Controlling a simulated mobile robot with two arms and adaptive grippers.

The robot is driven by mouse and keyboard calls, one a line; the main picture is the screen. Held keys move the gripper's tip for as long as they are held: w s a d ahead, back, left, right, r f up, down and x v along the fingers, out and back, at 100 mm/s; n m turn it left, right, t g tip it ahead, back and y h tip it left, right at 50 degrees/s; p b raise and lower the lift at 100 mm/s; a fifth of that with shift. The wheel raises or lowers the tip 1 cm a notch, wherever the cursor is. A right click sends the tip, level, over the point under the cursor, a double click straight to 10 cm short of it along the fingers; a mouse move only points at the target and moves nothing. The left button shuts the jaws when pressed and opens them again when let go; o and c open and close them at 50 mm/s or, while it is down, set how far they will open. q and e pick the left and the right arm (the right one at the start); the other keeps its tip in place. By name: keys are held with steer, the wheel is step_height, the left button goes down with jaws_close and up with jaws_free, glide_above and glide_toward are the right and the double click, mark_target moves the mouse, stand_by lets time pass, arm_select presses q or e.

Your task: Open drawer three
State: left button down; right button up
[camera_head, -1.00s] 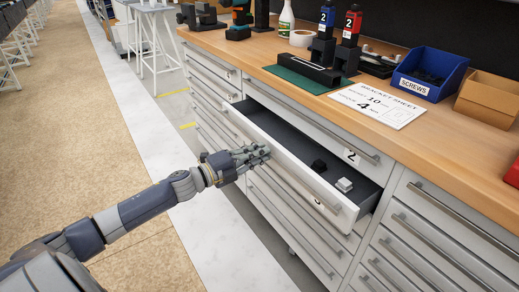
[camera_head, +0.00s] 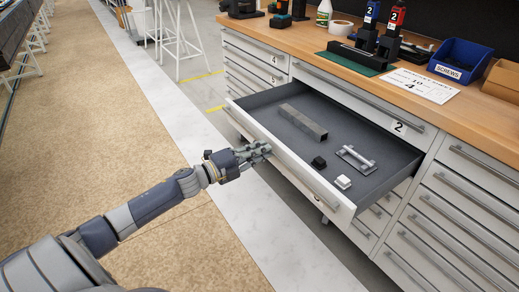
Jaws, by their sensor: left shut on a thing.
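An open drawer (camera_head: 374,191) with a white front and a dark grey inside juts out of the cabinet, below the drawer front labelled 2 (camera_head: 399,127). The number on the open drawer's own front is too small to read. My left gripper (camera_head: 262,152) is at the outer side of this front, left of its middle, shut on the drawer handle. The fingers hide the part of the handle that they hold. Inside the drawer lie a long grey bar (camera_head: 303,122), a small black block (camera_head: 319,162), a small white block (camera_head: 343,182) and a silver bracket (camera_head: 356,158). My right gripper is not in view.
A wooden worktop (camera_head: 300,43) above carries a blue screws bin (camera_head: 460,62), a paper sheet (camera_head: 419,85), a green mat (camera_head: 355,58) and tools. Closed drawers (camera_head: 460,210) stand on the right.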

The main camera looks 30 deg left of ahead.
arm_select(q)
steer(key=shift+s+a, duration=0.15)
steer(key=shift+s, duration=0.2)
steer(key=c, duration=1.6)
jaws_free()
steer(key=shift+w, duration=0.15)
steer(key=shift+c, duration=0.2)
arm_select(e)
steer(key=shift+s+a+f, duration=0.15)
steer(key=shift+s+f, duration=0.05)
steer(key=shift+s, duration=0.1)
arm_select(q)
steer(key=v, duration=1.2)
